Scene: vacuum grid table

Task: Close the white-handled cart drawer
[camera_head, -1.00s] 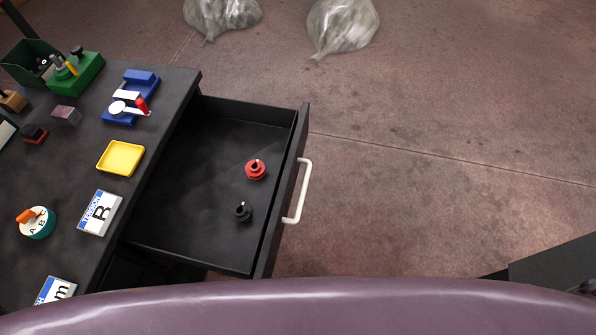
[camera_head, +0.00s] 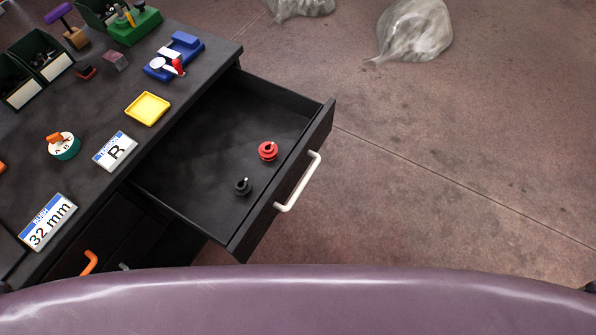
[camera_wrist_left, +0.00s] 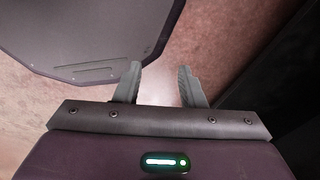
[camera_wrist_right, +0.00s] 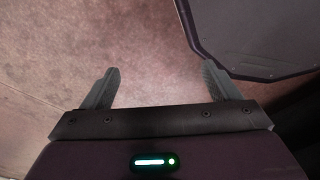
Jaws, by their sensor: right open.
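The cart drawer (camera_head: 215,155) stands pulled out from the dark cart, to the right of its top. Its white handle (camera_head: 298,182) is on the outer front panel. A red knobbed piece (camera_head: 268,151) and a black knobbed piece (camera_head: 242,187) lie inside the drawer. Neither gripper shows in the head view. In the left wrist view my left gripper (camera_wrist_left: 162,84) is open and empty above the floor. In the right wrist view my right gripper (camera_wrist_right: 164,88) is open and empty above the floor. Neither touches the drawer.
The cart top (camera_head: 105,105) holds a yellow tray (camera_head: 148,109), label blocks, a blue fixture (camera_head: 174,58) and dark bins. An orange handle (camera_head: 89,262) is lower on the cart front. A plastic bag (camera_head: 414,30) lies on the floor beyond. The floor right of the drawer is clear.

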